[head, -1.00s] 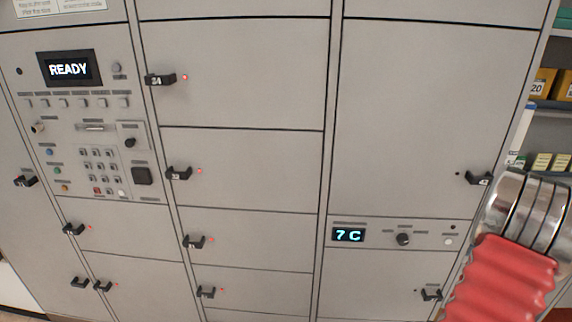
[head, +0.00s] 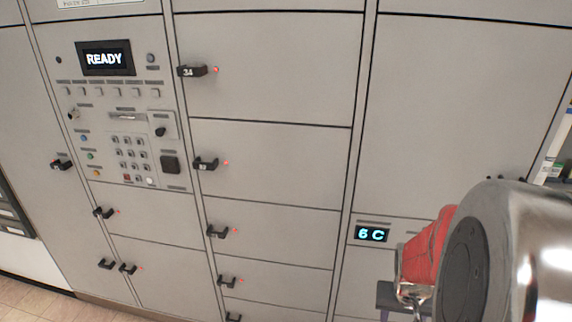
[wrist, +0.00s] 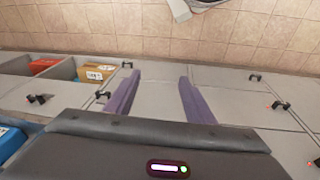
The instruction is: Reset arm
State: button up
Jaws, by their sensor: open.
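My arm, with its silver joint and red sleeve, fills the lower right of the head view. My gripper (wrist: 159,82) shows in the wrist view as two purple fingers spread wide apart, with nothing between them. In the head view only a dark purple-grey part of it shows low beside the arm, mostly hidden. The grey locker wall (head: 265,165) stands in front of me, its doors closed. Its control panel (head: 125,120) has a screen (head: 104,59) reading READY. A small display (head: 371,234) reads 6 C.
Black door handles (head: 192,71) stick out from the lockers. In the wrist view, an orange box (wrist: 96,73) and a red box (wrist: 44,66) sit in shelf compartments at left. Tiled floor (wrist: 230,35) lies across the top of that view and is mostly clear.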

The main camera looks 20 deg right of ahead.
jog(key=w+a+r+n+t+y, duration=0.1)
jog(key=a+r+n+t, duration=0.1)
jog(key=a+r, duration=0.7)
jog(key=w+a+r+n+t+y, duration=0.1)
jog(key=a+r+n, duration=0.4)
jog(key=a+r, duration=0.5)
jog(key=a+t, duration=0.1)
jog(key=a, duration=0.5)
jog(key=shift+w+a+r+t, duration=0.25)
jog(key=shift+a+t, duration=0.05)
